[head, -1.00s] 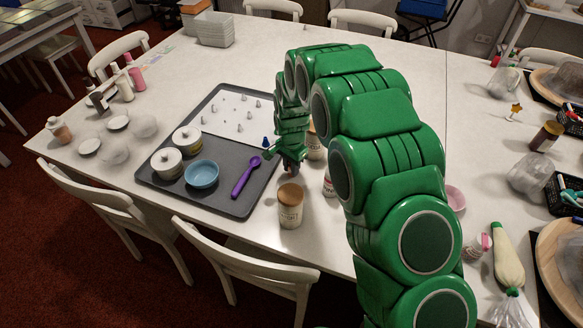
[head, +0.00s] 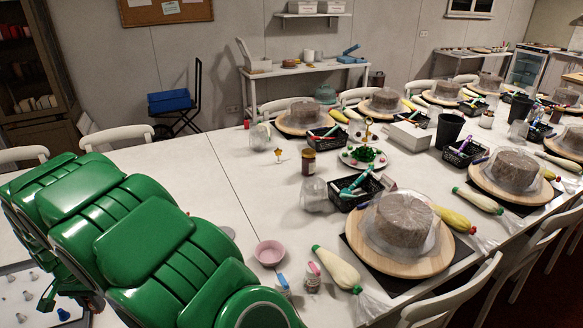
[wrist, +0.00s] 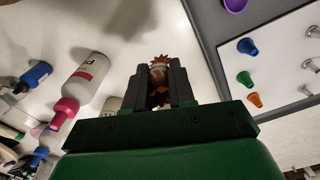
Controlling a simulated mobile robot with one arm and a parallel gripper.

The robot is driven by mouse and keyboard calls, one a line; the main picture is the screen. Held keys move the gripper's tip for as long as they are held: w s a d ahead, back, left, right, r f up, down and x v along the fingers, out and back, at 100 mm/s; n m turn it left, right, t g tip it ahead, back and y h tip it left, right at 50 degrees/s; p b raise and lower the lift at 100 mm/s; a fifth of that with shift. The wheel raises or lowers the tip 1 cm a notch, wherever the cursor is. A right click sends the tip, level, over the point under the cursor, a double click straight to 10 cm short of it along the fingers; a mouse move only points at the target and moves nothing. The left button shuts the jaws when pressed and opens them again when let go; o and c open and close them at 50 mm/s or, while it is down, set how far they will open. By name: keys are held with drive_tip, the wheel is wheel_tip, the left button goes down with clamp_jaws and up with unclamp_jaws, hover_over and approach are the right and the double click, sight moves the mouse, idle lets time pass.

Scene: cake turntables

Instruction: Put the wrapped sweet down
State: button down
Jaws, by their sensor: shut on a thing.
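My gripper (wrist: 159,88) shows in the wrist view, its two dark fingers closed on a small orange-brown item with frilled ends. This looks like the wrapped sweet (wrist: 158,70). It sits between the fingertips, with its lower part hidden by them. A pale table surface lies beyond the fingers; I cannot tell how far above it the sweet is. In the head view my green arm fills the lower left, and the fingers and sweet cannot be made out.
In the wrist view, a pink-capped bottle (wrist: 88,78) is left and a tray (wrist: 222,62) with coloured nozzles right. In the head view, a pink bowl (head: 270,253), a black basket (head: 357,190) and a cake (head: 404,220) stand on the white table (head: 240,175), which has bare patches.

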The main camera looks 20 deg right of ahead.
wheel_tip(320, 180, up, 8)
drive_tip(key=shift+w+r, duration=0.1)
drive_tip(key=shift+r, duration=0.1)
drive_tip(key=w+d+m, duration=0.4)
drive_tip(key=w+d, duration=0.3)
drive_tip(key=d, duration=0.6)
drive_tip(key=w+d+m, duration=0.4)
drive_tip(key=w+d, duration=0.2)
drive_tip(key=d, duration=0.7)
drive_tip(key=d+m, duration=1)
drive_tip(key=d, duration=2.6)
drive_tip(key=shift+w+d+f, duration=0.65)
drive_tip(key=shift+w+f, duration=1.4)
drive_tip(key=shift+f, duration=0.4)
drive_tip(key=shift+w+d+f, duration=0.65)
drive_tip(key=shift+w+f, duration=1.4)
drive_tip(key=shift+f, duration=0.45)
drive_tip(key=shift+w+d+f, duration=0.65)
drive_tip(key=shift+w+f, duration=1.4)
drive_tip(key=shift+f, duration=0.4)
drive_tip(key=shift+f, duration=0.1)
